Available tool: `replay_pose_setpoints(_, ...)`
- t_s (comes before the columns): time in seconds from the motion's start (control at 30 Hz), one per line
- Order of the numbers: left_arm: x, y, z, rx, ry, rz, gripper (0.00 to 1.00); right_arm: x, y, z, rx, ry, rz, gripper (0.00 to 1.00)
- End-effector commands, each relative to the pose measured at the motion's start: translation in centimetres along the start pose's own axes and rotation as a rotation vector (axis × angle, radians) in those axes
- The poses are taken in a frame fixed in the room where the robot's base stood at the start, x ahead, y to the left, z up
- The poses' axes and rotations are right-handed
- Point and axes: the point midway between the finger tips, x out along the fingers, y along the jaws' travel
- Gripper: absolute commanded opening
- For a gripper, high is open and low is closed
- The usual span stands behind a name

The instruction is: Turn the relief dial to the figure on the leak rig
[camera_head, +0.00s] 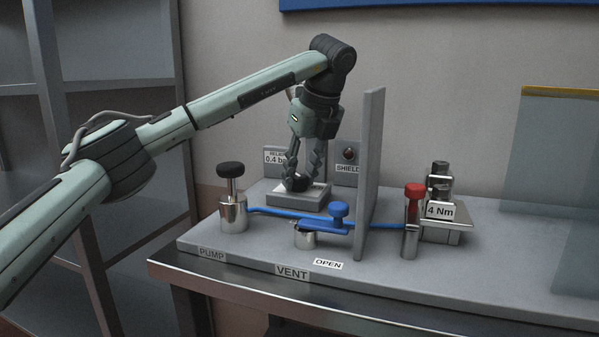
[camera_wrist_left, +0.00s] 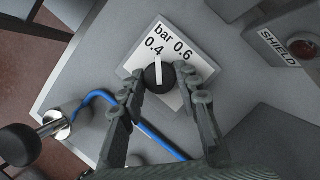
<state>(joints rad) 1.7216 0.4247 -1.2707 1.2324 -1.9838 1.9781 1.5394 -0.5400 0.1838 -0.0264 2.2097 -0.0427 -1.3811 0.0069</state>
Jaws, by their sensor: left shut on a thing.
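The relief dial is a small black knob (camera_wrist_left: 157,80) with a white pointer, on a white scale plate (camera_wrist_left: 172,52) marked "bar", "0.4" and "0.6". In the wrist view the pointer points up the picture, close to the 0.4 mark. My left gripper (camera_head: 301,180) comes down from above and is shut on the dial, with one finger on each side in the left wrist view (camera_wrist_left: 160,94). A sign (camera_head: 277,157) behind the dial reads "RELIEF 0.4 ba", its end hidden by the gripper. My right gripper is in neither view.
An upright grey shield panel (camera_head: 370,175) stands right of the dial. A black-topped pump (camera_head: 232,205), a blue vent lever (camera_head: 328,224) and a blue hose (camera_head: 275,212) lie in front. A red-topped cylinder (camera_head: 412,225) and a "4 Nm" block (camera_head: 440,211) stand to the right.

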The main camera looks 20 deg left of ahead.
Motion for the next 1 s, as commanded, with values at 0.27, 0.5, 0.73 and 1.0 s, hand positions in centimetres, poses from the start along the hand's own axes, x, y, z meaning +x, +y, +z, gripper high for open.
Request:
replay_pose_setpoints(0.27, -0.2, -0.1, 0.1, -0.166, -0.001, 0.068, 0.03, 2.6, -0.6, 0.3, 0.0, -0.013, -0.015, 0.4)
replay_pose_setpoints(0.5, -0.1, -0.2, 0.1, -0.241, 0.0, 0.099, 0.03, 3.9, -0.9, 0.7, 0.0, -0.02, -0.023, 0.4)
replay_pose_setpoints(0.73, -0.1, -0.2, 0.1, -0.263, 0.0, 0.107, 0.03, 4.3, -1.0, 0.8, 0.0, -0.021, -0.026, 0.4)
replay_pose_setpoints(1.0, 0.0, -0.2, 0.1, -0.264, 0.0, 0.108, 0.03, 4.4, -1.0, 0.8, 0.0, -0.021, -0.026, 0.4)
